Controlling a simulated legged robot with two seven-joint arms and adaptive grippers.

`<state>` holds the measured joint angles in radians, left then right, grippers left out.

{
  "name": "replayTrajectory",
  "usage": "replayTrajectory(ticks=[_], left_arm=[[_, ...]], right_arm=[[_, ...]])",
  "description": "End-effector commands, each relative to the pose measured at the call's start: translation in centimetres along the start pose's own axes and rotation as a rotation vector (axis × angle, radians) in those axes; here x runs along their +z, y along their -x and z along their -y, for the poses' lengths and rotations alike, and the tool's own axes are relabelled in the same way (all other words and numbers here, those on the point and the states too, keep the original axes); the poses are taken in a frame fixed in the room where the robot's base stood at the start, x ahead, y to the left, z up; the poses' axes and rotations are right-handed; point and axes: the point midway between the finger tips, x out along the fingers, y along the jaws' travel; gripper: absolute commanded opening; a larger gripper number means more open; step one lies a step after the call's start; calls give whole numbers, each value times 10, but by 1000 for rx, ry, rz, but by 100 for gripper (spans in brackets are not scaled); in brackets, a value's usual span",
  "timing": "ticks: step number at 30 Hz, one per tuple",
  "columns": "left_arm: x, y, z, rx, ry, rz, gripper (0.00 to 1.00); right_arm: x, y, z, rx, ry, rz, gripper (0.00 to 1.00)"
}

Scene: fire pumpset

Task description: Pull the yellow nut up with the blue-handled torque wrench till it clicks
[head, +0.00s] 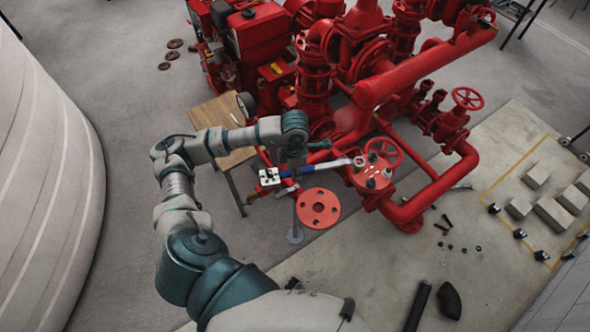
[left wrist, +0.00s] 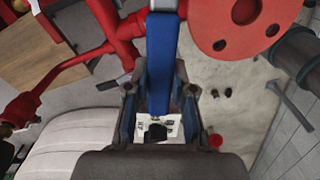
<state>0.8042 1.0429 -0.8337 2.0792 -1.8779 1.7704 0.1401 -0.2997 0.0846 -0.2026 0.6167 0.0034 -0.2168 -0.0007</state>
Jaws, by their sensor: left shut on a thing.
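The blue-handled torque wrench (head: 300,170) lies roughly level, with its silver shaft (head: 338,163) running right to a ring-shaped head at the red flange (head: 374,176). In the left wrist view its blue handle (left wrist: 162,62) runs between my fingers. My left gripper (head: 292,172) is shut on the handle, near the white-and-black end piece (head: 269,177); it also shows in the left wrist view (left wrist: 156,90). The wrench head sits at the flange's left rim. I cannot make out the yellow nut; the head may cover it. My right gripper is out of view.
A loose red flange disc (head: 318,208) is just below the wrench. A red handwheel (head: 384,153) and pipes stand close behind the flange. A wooden table (head: 217,112) is at the left. Small bolts and dark tools (head: 449,300) lie on the floor at the right.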

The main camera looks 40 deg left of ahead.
Motion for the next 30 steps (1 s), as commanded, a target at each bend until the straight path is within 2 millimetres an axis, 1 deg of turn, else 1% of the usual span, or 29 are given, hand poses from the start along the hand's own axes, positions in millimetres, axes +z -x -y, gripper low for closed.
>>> replayTrajectory(ticks=[30], left_arm=[[0, -24, 0, 1, 0, 2, 0]], right_arm=[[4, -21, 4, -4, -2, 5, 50]])
